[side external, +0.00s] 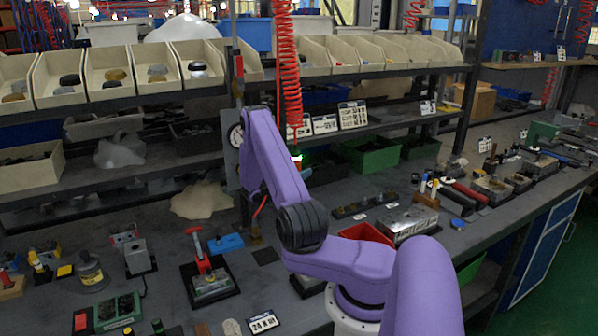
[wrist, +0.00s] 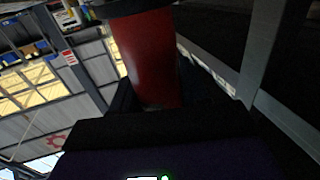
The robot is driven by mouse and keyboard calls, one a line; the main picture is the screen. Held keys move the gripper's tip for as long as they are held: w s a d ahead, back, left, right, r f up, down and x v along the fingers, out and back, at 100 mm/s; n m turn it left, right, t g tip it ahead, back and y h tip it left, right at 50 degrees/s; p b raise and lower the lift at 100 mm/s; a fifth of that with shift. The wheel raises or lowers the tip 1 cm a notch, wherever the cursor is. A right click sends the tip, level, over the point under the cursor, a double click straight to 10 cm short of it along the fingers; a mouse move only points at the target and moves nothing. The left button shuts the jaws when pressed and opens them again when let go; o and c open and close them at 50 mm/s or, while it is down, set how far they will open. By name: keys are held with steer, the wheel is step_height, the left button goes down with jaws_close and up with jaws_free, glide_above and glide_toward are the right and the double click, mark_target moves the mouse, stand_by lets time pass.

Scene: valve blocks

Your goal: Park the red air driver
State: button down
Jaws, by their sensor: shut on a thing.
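The red air driver (wrist: 145,55) fills the upper middle of the wrist view as a smooth red cylinder. The dark fingers of my gripper (wrist: 155,100) are shut around its lower part. In the side view my purple arm reaches up in front of the shelf post. A red coiled hose (side external: 288,70) hangs from above and ends close to my wrist. A parking holder for the driver cannot be made out clearly.
Shelves with beige bins (side external: 110,75) stand behind, with a dark upright post (side external: 240,85) close to my arm. On the bench are a red-handled fixture (side external: 203,265), a blue block (side external: 226,243), a red tray (side external: 366,234) and a metal block (side external: 408,222).

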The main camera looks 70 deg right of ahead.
steer(key=shift+f, duration=1.1)
stand_by(0.3)
steer(key=c, duration=0.7)
jaws_free()
steer(key=shift+o, duration=1.1)
steer(key=shift+a+f, duration=0.1)
steer(key=shift+f, duration=0.05)
steer(key=w+a+r, duration=0.2)
steer(key=a+r, duration=0.2)
steer(key=r, duration=0.3)
steer(key=shift+w, duration=0.25)
